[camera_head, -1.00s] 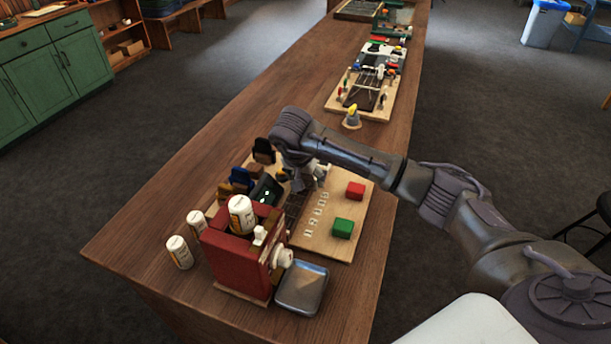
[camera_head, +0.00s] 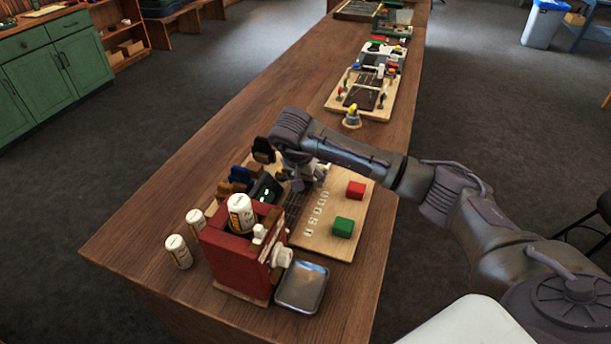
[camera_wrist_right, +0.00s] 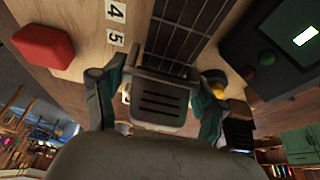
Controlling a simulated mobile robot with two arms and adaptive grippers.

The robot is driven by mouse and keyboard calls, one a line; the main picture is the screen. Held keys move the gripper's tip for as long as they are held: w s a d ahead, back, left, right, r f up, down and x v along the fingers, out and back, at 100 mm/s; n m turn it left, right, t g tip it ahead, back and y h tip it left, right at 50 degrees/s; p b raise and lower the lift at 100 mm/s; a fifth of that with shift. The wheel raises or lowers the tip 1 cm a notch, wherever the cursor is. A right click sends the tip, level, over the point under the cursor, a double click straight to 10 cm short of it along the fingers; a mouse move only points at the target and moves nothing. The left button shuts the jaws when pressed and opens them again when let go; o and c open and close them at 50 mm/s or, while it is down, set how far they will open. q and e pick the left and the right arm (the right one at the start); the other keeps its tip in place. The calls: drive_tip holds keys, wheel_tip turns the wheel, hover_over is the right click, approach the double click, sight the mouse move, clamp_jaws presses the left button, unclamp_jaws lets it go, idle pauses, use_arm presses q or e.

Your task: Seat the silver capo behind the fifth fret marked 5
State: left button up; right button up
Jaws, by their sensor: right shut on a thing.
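My right gripper (camera_head: 303,180) is over the fretboard (camera_head: 293,205) on the wooden board, its arm reaching in from the right. In the right wrist view the right gripper (camera_wrist_right: 155,92) has its fingers on either side of a grey slotted piece, which appears to be the silver capo (camera_wrist_right: 160,101). The piece is at the near end of the visible dark fretboard (camera_wrist_right: 187,32). The white label 5 (camera_wrist_right: 112,38) is beside the fretboard, with label 4 (camera_wrist_right: 115,11) farther up. I cannot tell whether the capo touches the strings. My left gripper is not in view.
A red block (camera_head: 356,189) and a green block (camera_head: 343,227) sit on the board's right side. A dark device with a lit screen (camera_head: 266,190) is left of the fretboard. A red box (camera_head: 238,250), white bottles (camera_head: 178,251) and a metal tray (camera_head: 302,287) stand nearer.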

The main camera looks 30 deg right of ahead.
drive_tip(key=shift+f, duration=0.4)
drive_tip(key=o, duration=0.9)
drive_tip(key=shift+r, duration=0.1)
drive_tip(key=shift+c, duration=0.2)
drive_tip(key=shift+r, duration=0.1)
drive_tip(key=shift+p+v, duration=1.75)
drive_tip(key=shift+v, duration=0.95)
drive_tip(key=p+v, duration=0.3)
drive_tip(key=v, duration=0.2)
drive_tip(key=shift+r, duration=0.25)
drive_tip(key=shift+f, duration=0.1)
